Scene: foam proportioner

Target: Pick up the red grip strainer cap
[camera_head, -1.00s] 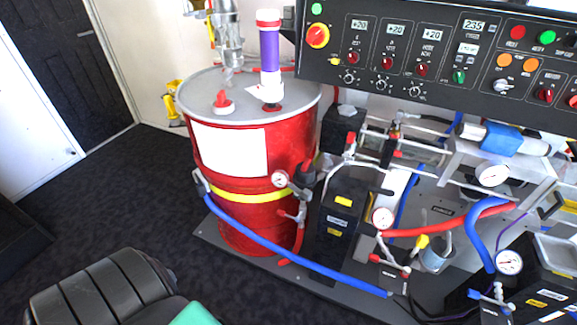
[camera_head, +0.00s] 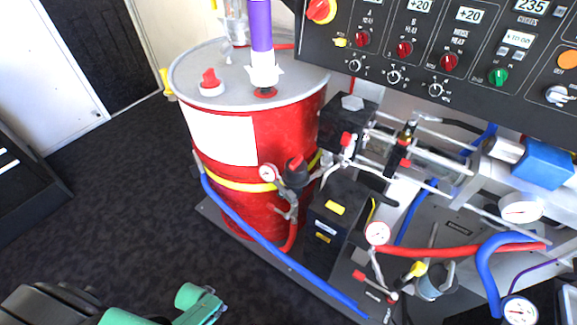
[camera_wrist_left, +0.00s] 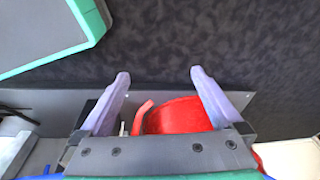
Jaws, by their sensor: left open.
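A white round cap with a red grip (camera_head: 210,83) lies on the grey lid of the red drum (camera_head: 285,125) in the head view. A black round part with a red grip (camera_head: 296,168) sits on the fittings at the drum's right side. I cannot tell for certain which is the strainer cap. My left arm's green wrist shows at the bottom of the head view, apart from both. In the left wrist view my left gripper (camera_wrist_left: 160,73) is open, its two lavender fingers wide apart with nothing between the tips. My right gripper is out of view.
A purple and white tube (camera_head: 261,45) stands on the lid beside the white cap. A blue hose (camera_head: 270,250) runs along the drum's front. Pipes, gauges and a black control panel (camera_head: 450,70) crowd the right. The dark floor (camera_head: 120,210) at left is clear.

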